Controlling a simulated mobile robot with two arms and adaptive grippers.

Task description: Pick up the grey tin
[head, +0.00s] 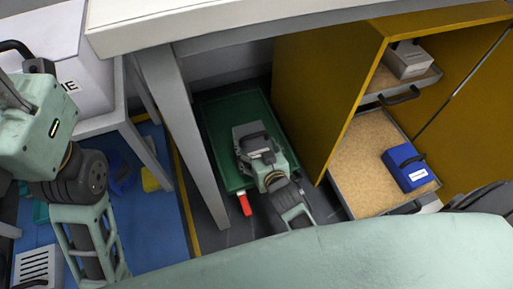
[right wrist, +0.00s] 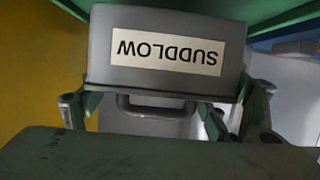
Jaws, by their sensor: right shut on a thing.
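The grey tin (head: 243,130) is at the green tray low under the table in the head view. In the right wrist view the tin (right wrist: 165,85) fills the middle, with a white label reading SUDDLOW upside down and a handle bar. My right gripper (head: 263,160) is at the tin, shut on it; its fingers stand on either side of it in the right wrist view (right wrist: 165,108). Whether the tin touches the tray is not clear. My left arm shows at the left of the head view, but its gripper does not.
The green tray (head: 213,118) has a red piece (head: 244,204) at its near edge. A yellow cabinet (head: 315,95) stands close on the right, with open drawers holding a blue tin (head: 402,172) and a pale grey tin (head: 408,62). A table leg (head: 185,130) is close on the left.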

